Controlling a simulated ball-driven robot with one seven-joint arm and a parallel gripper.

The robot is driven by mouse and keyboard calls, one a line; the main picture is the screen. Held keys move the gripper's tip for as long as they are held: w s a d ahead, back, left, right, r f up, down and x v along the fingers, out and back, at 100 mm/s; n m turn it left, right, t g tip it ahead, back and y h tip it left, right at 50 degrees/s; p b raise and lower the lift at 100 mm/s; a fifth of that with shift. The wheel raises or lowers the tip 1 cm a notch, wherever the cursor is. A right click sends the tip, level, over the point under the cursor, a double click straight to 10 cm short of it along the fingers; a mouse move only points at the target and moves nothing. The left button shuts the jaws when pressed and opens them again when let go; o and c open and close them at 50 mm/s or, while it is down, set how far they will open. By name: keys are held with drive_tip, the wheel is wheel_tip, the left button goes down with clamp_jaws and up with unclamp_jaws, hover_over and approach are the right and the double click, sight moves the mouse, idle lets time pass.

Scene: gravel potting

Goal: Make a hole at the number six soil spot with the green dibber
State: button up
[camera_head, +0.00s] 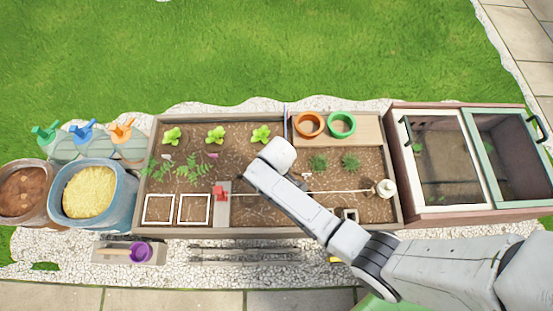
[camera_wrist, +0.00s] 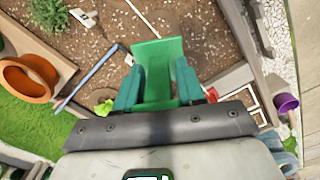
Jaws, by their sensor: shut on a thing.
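My gripper (camera_wrist: 157,84) is shut on a flat-sided green tool, the green dibber (camera_wrist: 158,54), seen between its teal fingers in the wrist view. The dibber's lower end is hidden, so I cannot tell whether it touches the soil. In the head view my arm covers the gripper and the dibber, over the middle of the planter bed. The brown soil (camera_head: 245,212) fills the wooden bed; in the wrist view the soil (camera_wrist: 195,25) lies beyond the dibber. I cannot make out the number six spot.
Seedlings (camera_head: 215,135) grow at the back left. Orange (camera_head: 309,124) and green (camera_head: 342,124) pots stand on a board at the back. A white rod (camera_head: 335,191) crosses the right soil. Cold frames (camera_head: 447,160) stand right. A purple cup (camera_head: 141,252) lies front left.

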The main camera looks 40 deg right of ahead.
wheel_tip(320, 180, down, 5)
drive_tip(key=b, duration=0.4)
drive_tip(key=shift+r, duration=0.2)
drive_tip(key=shift+f+b, duration=0.85)
drive_tip(key=shift+f, duration=0.5)
drive_tip(key=shift+f+b, duration=0.5)
drive_tip(key=shift+f, duration=0.45)
drive_tip(key=shift+f+b, duration=0.35)
drive_tip(key=shift+b, duration=0.15)
drive_tip(key=shift+f, duration=0.35)
drive_tip(key=shift+f+b, duration=1.25)
drive_tip(key=shift+f, duration=0.15)
drive_tip(key=shift+r, duration=0.1)
wheel_tip(320, 180, up, 10)
drive_tip(key=p, duration=1)
drive_tip(key=shift+p, duration=0.35)
